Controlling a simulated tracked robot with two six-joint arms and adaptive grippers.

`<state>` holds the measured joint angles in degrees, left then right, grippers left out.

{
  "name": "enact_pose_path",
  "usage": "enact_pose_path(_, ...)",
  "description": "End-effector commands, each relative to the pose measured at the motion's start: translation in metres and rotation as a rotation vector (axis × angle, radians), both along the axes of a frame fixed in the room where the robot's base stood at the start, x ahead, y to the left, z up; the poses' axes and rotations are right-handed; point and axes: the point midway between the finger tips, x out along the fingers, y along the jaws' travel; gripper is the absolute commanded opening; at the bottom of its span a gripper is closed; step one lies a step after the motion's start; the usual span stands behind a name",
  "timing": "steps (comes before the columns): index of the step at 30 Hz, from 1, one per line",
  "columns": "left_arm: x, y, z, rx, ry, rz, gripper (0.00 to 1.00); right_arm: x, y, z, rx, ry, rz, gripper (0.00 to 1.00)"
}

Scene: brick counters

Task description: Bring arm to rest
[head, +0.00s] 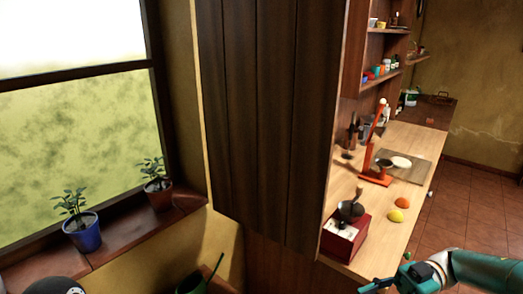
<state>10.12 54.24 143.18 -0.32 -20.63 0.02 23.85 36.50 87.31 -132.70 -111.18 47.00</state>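My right arm (480,267), teal and dark, comes in from the lower right corner. Its gripper (385,277) is at the bottom edge, in front of the wooden counter's near end and partly cut off by the frame. I cannot tell whether its fingers are open or shut, and no held object is clear. My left gripper is not in view. A dark rounded shape (55,285) shows at the bottom left corner; I cannot tell what it is.
A tall dark wooden panel (270,110) fills the middle. The counter (400,228) holds a red box-shaped grinder (345,237), an orange stand (374,150), an orange fruit and a lemon. Potted plants stand on the left windowsill. Tiled floor (465,215) is clear at right.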

Motion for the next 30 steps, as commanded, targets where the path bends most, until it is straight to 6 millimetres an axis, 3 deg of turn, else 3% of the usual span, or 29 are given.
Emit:
enact_pose_path(8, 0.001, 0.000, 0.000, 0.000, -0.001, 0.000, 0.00, -0.003, 0.052, -0.009, 0.124, 0.115, 0.064, 0.37)
enact_pose_path(14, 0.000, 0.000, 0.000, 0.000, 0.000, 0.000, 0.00, 0.017, 0.089, -0.013, 0.243, 0.208, -0.066, 0.37)
enact_pose_path(20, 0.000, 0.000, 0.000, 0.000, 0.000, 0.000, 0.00, 0.052, 0.128, -0.030, 0.326, 0.328, -0.310, 0.37)
enact_pose_path(23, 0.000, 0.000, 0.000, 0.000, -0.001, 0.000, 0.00, 0.077, 0.146, -0.056, 0.325, 0.428, -0.509, 0.37)
enact_pose_path(26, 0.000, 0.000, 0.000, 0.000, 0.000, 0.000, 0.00, 0.100, 0.157, -0.103, 0.257, 0.562, -0.754, 0.37)
enact_pose_path(30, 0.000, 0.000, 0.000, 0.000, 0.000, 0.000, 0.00, 0.103, 0.154, -0.192, 0.036, 0.765, -1.068, 0.37)
